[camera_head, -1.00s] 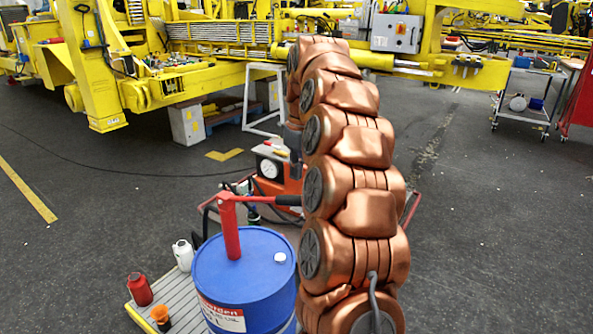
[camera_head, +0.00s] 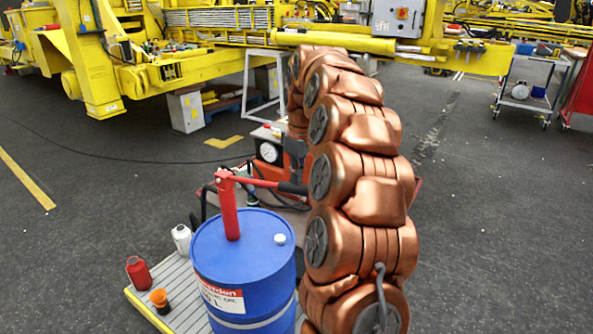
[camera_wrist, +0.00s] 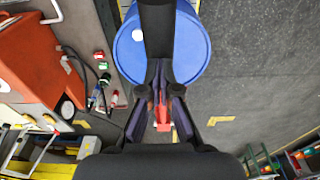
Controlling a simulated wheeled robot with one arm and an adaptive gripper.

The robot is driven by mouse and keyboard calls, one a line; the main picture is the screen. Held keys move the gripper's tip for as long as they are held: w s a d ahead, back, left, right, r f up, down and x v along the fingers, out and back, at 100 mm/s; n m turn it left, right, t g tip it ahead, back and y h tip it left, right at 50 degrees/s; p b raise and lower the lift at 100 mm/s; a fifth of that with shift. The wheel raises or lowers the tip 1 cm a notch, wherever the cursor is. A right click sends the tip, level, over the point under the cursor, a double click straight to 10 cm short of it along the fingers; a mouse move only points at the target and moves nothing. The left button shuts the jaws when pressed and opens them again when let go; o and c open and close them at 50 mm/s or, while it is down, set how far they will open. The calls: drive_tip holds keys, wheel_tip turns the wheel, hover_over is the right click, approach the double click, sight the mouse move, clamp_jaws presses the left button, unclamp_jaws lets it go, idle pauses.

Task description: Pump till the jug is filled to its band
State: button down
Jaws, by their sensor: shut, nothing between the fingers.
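A blue drum (camera_head: 244,262) bears a red hand pump (camera_head: 229,208) on its lid. The pump's red lever (camera_head: 255,182) runs right to a black grip (camera_head: 292,188), partly behind my copper arm. In the wrist view my gripper (camera_wrist: 160,92) is shut and holds nothing. A red part of the pump (camera_wrist: 163,117) shows just past its fingertips; I cannot tell whether they touch. The blue drum (camera_wrist: 190,40) also shows there. A white container (camera_head: 181,238), possibly the jug, stands left of the drum. No fill level or band can be made out.
A red container (camera_head: 139,272) and a small orange-topped vessel (camera_head: 159,300) stand on the slatted platform (camera_head: 180,288). An orange unit with a gauge (camera_head: 268,152) and hoses stands behind the drum. Yellow machinery (camera_head: 150,72) fills the back. Open floor lies to the right.

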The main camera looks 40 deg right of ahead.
wheel_tip(320, 180, down, 11)
drive_tip(key=b, duration=0.5)
wheel_tip(320, 180, up, 20)
drive_tip(key=p, duration=0.9)
idle(1.4)
drive_tip(key=s+a+f+g, duration=0.1)
drive_tip(key=s+a, duration=0.5)
drive_tip(key=a, duration=0.4)
drive_tip(key=s+a+f, duration=0.1)
drive_tip(key=s+a, duration=0.6)
drive_tip(key=a, duration=0.2)
drive_tip(key=s+a+f+m, duration=0.1)
drive_tip(key=s+a+f, duration=0.1)
drive_tip(key=s, duration=0.5)
drive_tip(key=s+a+f+m+g, duration=0.1)
drive_tip(key=s+a+f, duration=0.1)
drive_tip(key=s+f, duration=0.3)
drive_tip(key=s+a+f+m+g, duration=0.1)
drive_tip(key=s+a+f, duration=0.2)
drive_tip(key=s, duration=0.7)
drive_tip(key=shift+f+m, duration=0.4)
drive_tip(key=shift+f, duration=0.1)
